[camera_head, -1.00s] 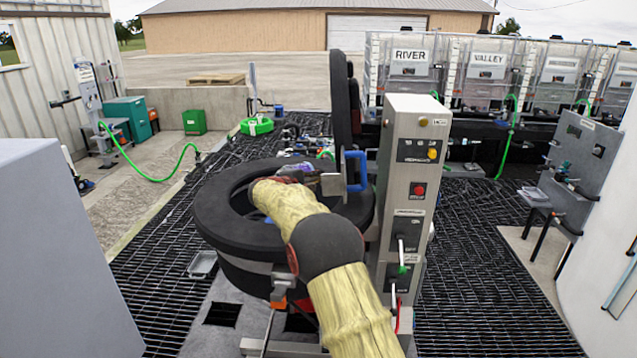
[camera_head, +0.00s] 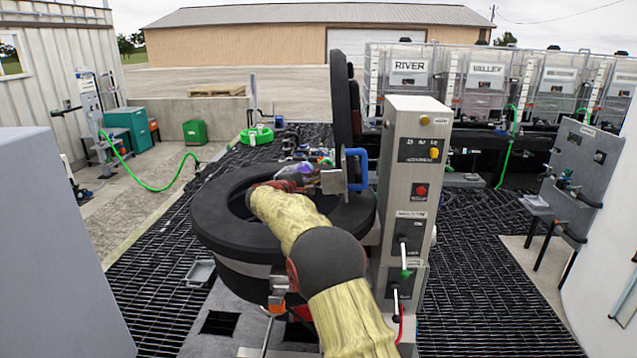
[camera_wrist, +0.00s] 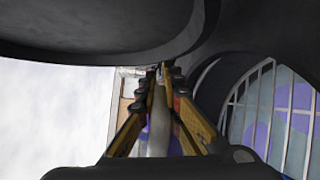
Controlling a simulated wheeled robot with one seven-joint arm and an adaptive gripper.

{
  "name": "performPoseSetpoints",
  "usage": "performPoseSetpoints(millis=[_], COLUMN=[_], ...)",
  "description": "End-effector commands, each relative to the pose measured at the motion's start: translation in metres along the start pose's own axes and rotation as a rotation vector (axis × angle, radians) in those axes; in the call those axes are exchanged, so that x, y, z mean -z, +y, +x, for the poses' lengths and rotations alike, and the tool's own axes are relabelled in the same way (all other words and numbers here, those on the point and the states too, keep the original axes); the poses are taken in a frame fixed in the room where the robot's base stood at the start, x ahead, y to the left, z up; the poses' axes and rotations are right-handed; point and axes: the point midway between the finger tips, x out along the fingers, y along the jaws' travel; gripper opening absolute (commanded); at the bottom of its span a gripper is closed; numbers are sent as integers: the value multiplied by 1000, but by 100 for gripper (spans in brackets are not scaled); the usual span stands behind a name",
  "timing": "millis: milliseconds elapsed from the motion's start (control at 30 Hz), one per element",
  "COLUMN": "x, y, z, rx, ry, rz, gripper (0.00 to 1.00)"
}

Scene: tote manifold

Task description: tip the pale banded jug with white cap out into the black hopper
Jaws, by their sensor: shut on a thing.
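The black hopper (camera_head: 222,222) stands in the middle of the head view, a wide round drum with an open mouth. Its black lid (camera_head: 343,105) stands upright behind the mouth. My arm reaches over the near rim, and my gripper (camera_head: 305,173) is above the mouth's far side, partly hidden by the wrist. In the wrist view my gripper (camera_wrist: 158,75) is shut on a pale piece that looks like part of the jug (camera_wrist: 158,125). The jug's bands and white cap cannot be made out. A barred round opening with blue-purple patches shows at the right.
A grey control post (camera_head: 408,190) with buttons stands close to the right of the hopper. A blue handle (camera_head: 355,170) sits between them. Clear totes (camera_head: 487,80) line the back right. Black grating (camera_head: 490,270) covers the floor around.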

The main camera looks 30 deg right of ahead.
Motion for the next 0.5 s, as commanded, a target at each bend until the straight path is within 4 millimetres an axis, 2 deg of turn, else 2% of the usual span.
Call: performPoseSetpoints(millis=[500], x=[-1], y=[4], z=[-1], rx=[-53], ry=[-13], rz=[2], gripper=[0])
